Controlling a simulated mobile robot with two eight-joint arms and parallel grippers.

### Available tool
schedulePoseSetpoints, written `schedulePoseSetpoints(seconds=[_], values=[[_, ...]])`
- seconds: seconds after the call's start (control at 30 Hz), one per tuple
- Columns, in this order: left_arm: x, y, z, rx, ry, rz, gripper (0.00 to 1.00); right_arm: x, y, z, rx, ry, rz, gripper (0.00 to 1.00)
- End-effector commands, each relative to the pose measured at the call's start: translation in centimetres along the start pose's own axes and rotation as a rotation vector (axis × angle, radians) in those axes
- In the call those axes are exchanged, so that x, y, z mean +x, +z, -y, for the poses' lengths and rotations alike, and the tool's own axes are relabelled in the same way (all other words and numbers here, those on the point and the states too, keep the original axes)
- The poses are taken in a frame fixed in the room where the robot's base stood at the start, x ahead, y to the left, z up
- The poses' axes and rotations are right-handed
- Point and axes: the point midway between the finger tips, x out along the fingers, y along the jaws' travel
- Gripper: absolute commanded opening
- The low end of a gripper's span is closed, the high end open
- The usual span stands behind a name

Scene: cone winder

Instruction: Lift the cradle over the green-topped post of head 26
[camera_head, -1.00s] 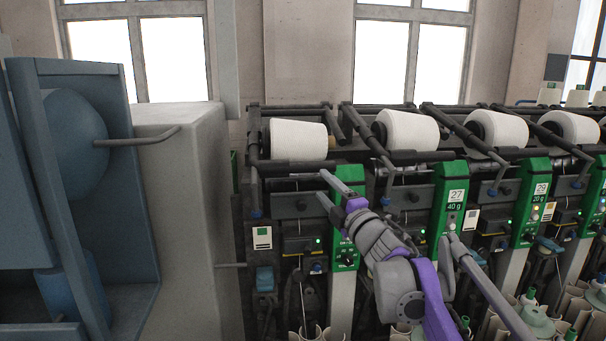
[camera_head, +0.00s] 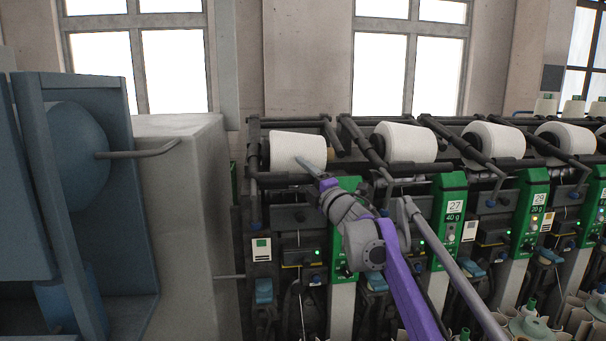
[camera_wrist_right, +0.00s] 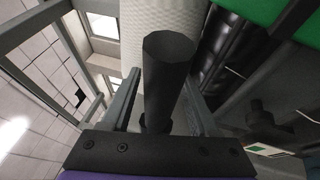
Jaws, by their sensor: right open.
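The leftmost winding head has a green-topped post (camera_head: 349,184), mostly hidden behind my right arm, so its number cannot be read. Its cradle (camera_head: 278,180) is a dark bar frame in front of a white yarn cone (camera_head: 297,151). My right gripper (camera_head: 313,166) is up at the cradle's right end, in front of the cone. In the right wrist view a dark round handle (camera_wrist_right: 168,80) stands between the two open fingers of the gripper (camera_wrist_right: 160,95), with a gap visible at its right. My left gripper is not in view.
Head 27 (camera_head: 454,207) stands to the right, with more heads, cones and cradle bars beyond it. A grey cabinet (camera_head: 180,220) and a blue machine housing (camera_head: 110,190) stand at the left. Bobbins in holders (camera_head: 530,322) fill the lower right.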

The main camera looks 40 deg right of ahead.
Motion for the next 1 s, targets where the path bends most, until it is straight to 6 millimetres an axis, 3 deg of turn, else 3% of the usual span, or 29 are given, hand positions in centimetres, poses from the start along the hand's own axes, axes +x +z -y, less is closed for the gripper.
schedulePoseSetpoints(seconds=[0.23,0.57,1.0], values=[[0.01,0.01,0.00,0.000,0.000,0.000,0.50,0.04,-0.02,0.02,0.000,0.000,0.000,0.59],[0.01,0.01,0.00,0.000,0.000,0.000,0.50,0.02,-0.03,0.01,0.000,0.000,0.000,0.00],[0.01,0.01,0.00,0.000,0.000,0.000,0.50,0.01,-0.03,0.03,0.000,0.000,0.000,0.00]])
